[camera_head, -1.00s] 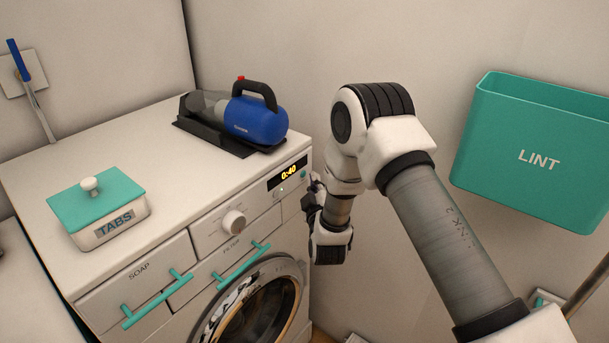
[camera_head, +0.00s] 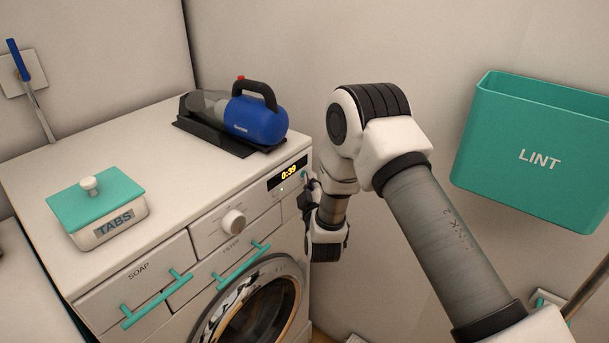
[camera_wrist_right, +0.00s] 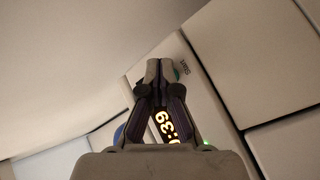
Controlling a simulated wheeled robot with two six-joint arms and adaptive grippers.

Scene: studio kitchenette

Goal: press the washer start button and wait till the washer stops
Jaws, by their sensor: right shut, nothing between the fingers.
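The white washer (camera_head: 180,250) stands at the left with its round glass door (camera_head: 255,318) shut. Its display (camera_head: 288,174) reads 0:39 in yellow, and a small green light shows below it. My right gripper (camera_head: 306,188) is shut and empty at the right end of the control panel. In the right wrist view the closed fingertips (camera_wrist_right: 160,68) are right at the teal start button (camera_wrist_right: 178,73), which they partly cover; I cannot tell whether they touch it. The display (camera_wrist_right: 164,126) shows between the fingers there. My left gripper is out of view.
A blue handheld vacuum (camera_head: 255,120) on a black base and a teal-lidded TABS box (camera_head: 108,215) stand on the washer. A teal LINT bin (camera_head: 535,150) is on the right wall. Teal handles (camera_head: 158,298) stick out from the washer's front.

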